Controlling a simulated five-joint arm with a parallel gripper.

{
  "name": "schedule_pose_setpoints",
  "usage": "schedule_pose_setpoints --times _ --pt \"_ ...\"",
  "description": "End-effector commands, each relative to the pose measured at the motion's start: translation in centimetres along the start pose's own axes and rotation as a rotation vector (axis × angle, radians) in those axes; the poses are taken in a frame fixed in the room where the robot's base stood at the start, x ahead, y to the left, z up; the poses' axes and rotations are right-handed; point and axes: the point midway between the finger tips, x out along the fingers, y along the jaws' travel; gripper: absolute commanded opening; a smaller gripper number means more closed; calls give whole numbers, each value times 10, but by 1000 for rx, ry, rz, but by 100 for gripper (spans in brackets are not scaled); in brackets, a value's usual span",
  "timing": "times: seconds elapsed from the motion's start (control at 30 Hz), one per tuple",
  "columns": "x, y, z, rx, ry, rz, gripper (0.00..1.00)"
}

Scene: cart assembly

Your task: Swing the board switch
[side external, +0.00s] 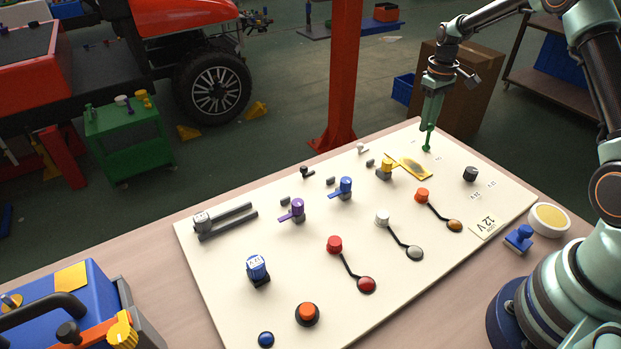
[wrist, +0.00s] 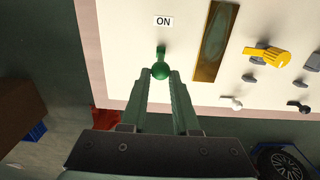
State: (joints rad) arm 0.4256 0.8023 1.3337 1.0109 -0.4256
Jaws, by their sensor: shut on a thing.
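The cream board (side external: 215,270) lies on the table. A green switch lever with a ball knob (side external: 427,141) stands near the board's far edge. In the wrist view the green ball (wrist: 160,71) sits between the fingertips, with the lever running up toward a white "ON" label (wrist: 163,21). My gripper (side external: 428,124) points down from above and is shut on the knob; the fingertips (wrist: 160,76) flank the ball closely. The lever's base is partly hidden behind the ball in the wrist view.
Beside the switch is a yellow plate (side external: 410,166), with a yellow knob (side external: 385,168) by it. Blue (side external: 345,187) and purple (side external: 298,208) knobs and a black knob (side external: 470,174) stand on the board. A red post (side external: 345,80) rises behind the table.

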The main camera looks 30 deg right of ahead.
Motion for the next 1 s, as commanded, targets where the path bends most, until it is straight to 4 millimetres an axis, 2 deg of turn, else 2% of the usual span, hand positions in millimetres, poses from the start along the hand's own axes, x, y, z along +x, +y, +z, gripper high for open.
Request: schedule_pose_setpoints --times 0.23,0.53,0.57,0.63,0.67,1.0 --pt "2 0 -15 -1 6 3 0" --pt "3 0 -15 0 2 1 0" --pt "3 0 -15 0 2 1 1" --pt "3 0 -15 0 1 1 28" --pt "3 0 -15 0 1 1 32" --pt "1 0 -15 0 1 1 32"
